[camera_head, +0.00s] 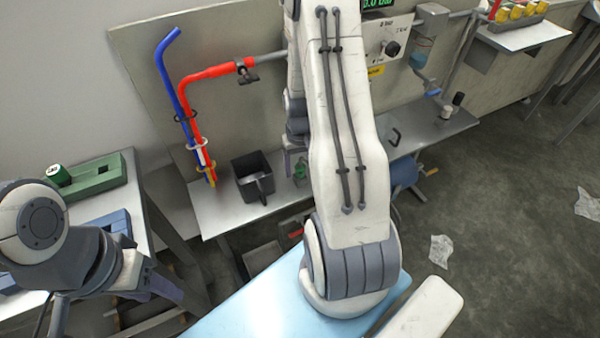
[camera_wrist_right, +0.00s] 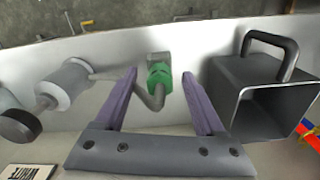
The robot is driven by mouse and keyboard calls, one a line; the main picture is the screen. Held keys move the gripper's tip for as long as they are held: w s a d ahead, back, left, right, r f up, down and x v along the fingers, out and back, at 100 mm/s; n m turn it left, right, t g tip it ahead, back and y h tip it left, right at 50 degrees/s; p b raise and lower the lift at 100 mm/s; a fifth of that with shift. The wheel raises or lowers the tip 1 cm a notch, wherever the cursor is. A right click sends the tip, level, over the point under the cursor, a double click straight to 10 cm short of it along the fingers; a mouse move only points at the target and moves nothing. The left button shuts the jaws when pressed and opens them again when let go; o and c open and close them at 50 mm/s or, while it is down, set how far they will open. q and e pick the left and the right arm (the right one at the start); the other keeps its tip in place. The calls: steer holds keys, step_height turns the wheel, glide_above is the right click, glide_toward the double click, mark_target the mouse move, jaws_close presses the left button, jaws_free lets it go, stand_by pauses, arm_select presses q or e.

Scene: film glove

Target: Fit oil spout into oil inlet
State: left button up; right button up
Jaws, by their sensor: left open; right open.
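A bent grey spout (camera_wrist_right: 150,97) with a green collar (camera_wrist_right: 159,75) stands on the light bench, most likely the oil spout. My right gripper (camera_wrist_right: 160,74) is open, its two purple fingers to either side of the collar in the right wrist view, with gaps visible. Whether the fingers are level with it I cannot tell. I cannot identify the oil inlet with certainty.
A black open box with a handle (camera_head: 246,168) stands left of the green part in the head view. A grey cylinder (camera_wrist_right: 68,82) with a black end lies left of the spout in the right wrist view. Red and blue pipes (camera_head: 178,90) rise behind the bench.

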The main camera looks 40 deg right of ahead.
jaws_close()
steer(key=shift+r, duration=0.1)
